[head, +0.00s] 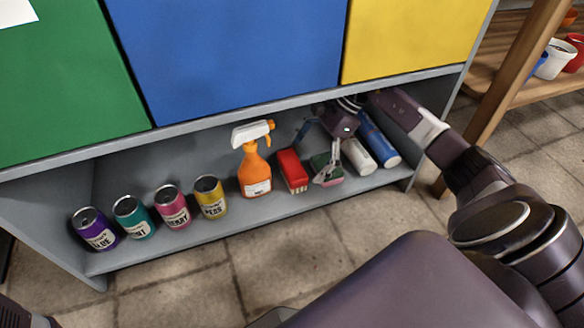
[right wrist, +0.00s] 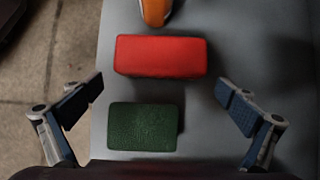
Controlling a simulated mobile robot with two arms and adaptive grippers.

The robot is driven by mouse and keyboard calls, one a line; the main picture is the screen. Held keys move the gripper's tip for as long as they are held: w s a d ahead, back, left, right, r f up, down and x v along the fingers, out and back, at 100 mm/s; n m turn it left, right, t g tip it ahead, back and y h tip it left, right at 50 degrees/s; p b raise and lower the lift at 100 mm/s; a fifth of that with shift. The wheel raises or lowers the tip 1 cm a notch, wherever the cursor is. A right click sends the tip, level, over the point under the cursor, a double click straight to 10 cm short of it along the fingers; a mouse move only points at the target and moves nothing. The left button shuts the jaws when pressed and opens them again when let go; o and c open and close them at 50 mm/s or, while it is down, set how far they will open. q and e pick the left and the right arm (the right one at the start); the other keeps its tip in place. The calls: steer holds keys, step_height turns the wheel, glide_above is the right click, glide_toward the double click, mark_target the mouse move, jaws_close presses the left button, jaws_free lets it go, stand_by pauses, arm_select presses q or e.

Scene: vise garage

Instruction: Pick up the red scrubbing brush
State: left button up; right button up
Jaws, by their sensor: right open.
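The red scrubbing brush (head: 291,170) lies on the low grey shelf, between the orange spray bottle and a green sponge. In the right wrist view the brush (right wrist: 160,56) is a red block lying crosswise, ahead of the fingertips. My right gripper (head: 318,155) reaches into the shelf over the green sponge, just right of the brush. In the right wrist view my right gripper (right wrist: 160,97) is open and empty, its two fingers spread wide either side of the green sponge. My left gripper does not show clearly.
The green sponge (right wrist: 143,127) is close to the gripper. An orange spray bottle (head: 255,172) stands left of the brush, with several cans (head: 173,206) further left. A white roll (head: 358,156) and a blue one (head: 380,142) lie to the right. Cabinet doors (head: 228,55) hang above the shelf.

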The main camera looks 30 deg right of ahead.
mark_target(293, 164)
steer(key=a, duration=0.4)
steer(key=shift+w+f, duration=0.35)
steer(key=shift+w, duration=0.05)
steer(key=shift+f, duration=0.2)
steer(key=c, duration=1.2)
steer(key=shift+r, duration=0.1)
steer(key=shift+c, duration=0.2)
